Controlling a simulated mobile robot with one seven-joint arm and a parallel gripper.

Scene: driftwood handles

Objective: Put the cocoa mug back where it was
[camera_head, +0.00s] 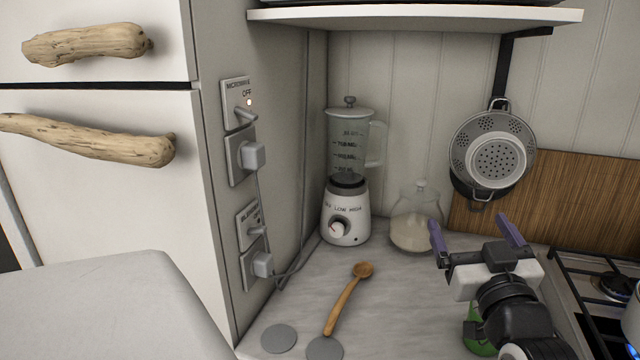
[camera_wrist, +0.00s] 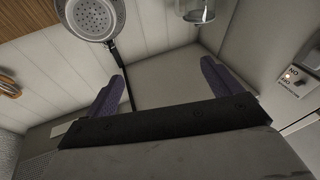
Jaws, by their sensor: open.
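No thing that I can clearly make out as the cocoa mug shows in either view. A green object (camera_head: 474,318) stands on the counter, mostly hidden behind my arm in the head view; I cannot tell what it is. My gripper (camera_head: 473,230) has its two purple fingers spread wide with nothing between them. It is at the right of the counter, in front of the glass jar in the picture. In the wrist view the open gripper (camera_wrist: 160,84) also shows empty. Two round grey discs (camera_head: 278,338) (camera_head: 325,348) lie bare at the counter's front.
A wooden spoon (camera_head: 347,299) lies on the marble counter (camera_head: 300,310). A blender (camera_head: 347,210) and a lidded glass jar (camera_head: 416,222) stand at the back. A colander (camera_head: 492,150) hangs above. A stove (camera_head: 600,290) is at the right, a shelf (camera_head: 415,16) overhead.

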